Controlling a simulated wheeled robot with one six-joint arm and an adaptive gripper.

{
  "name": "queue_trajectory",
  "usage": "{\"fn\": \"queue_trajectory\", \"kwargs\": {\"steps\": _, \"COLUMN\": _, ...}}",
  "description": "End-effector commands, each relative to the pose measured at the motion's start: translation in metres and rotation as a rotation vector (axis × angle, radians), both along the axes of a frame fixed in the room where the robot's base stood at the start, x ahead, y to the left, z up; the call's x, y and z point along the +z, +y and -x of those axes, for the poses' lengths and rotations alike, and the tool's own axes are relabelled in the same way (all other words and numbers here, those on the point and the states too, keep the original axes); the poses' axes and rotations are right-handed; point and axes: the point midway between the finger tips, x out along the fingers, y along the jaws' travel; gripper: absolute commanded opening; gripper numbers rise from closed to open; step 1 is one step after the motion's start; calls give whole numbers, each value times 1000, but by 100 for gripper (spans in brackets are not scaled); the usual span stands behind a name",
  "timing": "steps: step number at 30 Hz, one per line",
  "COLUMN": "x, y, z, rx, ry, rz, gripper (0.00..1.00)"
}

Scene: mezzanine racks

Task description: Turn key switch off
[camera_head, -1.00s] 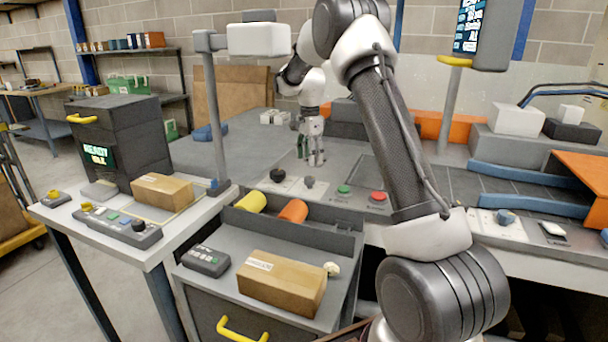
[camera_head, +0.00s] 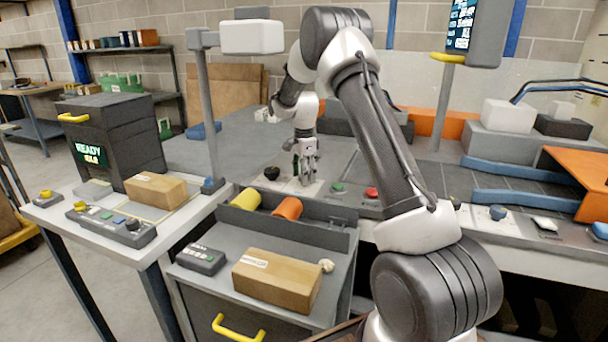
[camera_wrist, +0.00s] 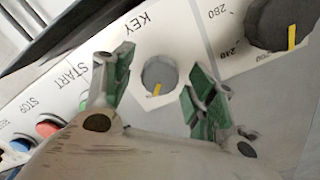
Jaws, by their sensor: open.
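The key switch (camera_wrist: 160,76) is a grey round knob with a yellow mark, on a pale panel under the label "KEY" in the wrist view. Its yellow mark points toward the bottom of that picture. My gripper (camera_wrist: 157,95) is open, with its green-padded fingers on either side of the knob and a gap visible on both sides. In the head view my gripper (camera_head: 306,182) points down at the control panel and hides the key switch.
A larger dark dial (camera_wrist: 283,22) with numbers sits beside the key switch. On the other side are a green start button (camera_wrist: 85,103), a red stop button (camera_wrist: 48,126) and a blue button (camera_wrist: 20,145). A cardboard box (camera_head: 277,280) lies on the nearer cabinet.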

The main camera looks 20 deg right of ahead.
Motion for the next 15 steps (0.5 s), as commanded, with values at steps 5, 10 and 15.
{"fn": "queue_trajectory", "kwargs": {"steps": 5, "x": 0, "y": 0, "z": 0, "rx": 0, "ry": 0, "rz": 0, "gripper": 48}}
{"fn": "queue_trajectory", "kwargs": {"steps": 10, "x": 0, "y": 0, "z": 0, "rx": 0, "ry": 0, "rz": 0, "gripper": 17}}
{"fn": "queue_trajectory", "kwargs": {"steps": 15, "x": 0, "y": 0, "z": 0, "rx": 1, "ry": 0, "rz": 0, "gripper": 10}}
